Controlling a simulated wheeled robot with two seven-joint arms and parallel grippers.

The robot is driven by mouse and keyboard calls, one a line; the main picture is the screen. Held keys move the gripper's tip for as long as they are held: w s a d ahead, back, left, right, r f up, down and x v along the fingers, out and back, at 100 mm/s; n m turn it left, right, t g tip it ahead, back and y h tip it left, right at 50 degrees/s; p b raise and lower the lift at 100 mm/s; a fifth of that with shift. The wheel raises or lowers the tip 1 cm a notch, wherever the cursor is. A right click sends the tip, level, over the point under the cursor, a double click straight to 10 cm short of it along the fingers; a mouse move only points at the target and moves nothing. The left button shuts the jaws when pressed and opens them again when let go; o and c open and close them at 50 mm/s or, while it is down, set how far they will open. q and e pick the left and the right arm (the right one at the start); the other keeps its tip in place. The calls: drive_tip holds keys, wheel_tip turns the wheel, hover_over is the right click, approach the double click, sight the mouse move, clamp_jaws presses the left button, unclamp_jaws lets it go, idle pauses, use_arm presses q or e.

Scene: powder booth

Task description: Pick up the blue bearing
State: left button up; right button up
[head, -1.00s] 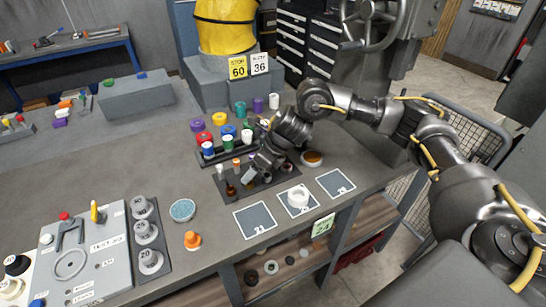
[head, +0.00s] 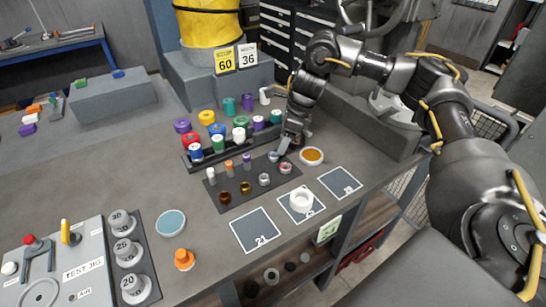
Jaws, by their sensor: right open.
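My right gripper (head: 284,150) points down over the back right end of a dark mat, with its jaws open. A small bluish-grey round part (head: 273,156), which looks like the blue bearing, sits on the mat right at the fingertips. I cannot tell whether the fingers touch it or stand around it. Two more small ring-shaped parts sit on the mat nearby, a silver one (head: 264,180) and one with a reddish centre (head: 285,168). My left gripper is not in view.
Small capped bottles (head: 229,166) and brown cups (head: 225,197) share the mat (head: 212,188). A rack of coloured containers (head: 195,155) stands behind. An orange-filled dish (head: 312,156) is right of the gripper. A white ring (head: 301,201) lies on a marked square in front.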

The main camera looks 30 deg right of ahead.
drive_tip(key=shift+s+a+f, duration=0.1)
drive_tip(key=shift+f, duration=0.05)
drive_tip(key=shift+a+f, duration=0.1)
drive_tip(key=p+x, duration=0.1)
drive_tip(key=x, duration=0.3)
drive_tip(key=shift+w+a+f+p, duration=0.15)
drive_tip(key=shift+w+a+p, duration=0.1)
drive_tip(key=shift+w+p, duration=0.2)
drive_tip(key=shift+f, duration=0.25)
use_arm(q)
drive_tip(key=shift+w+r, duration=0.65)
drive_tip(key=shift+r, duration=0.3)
use_arm(e)
drive_tip(key=shift+c, duration=0.5)
drive_tip(key=c, duration=1)
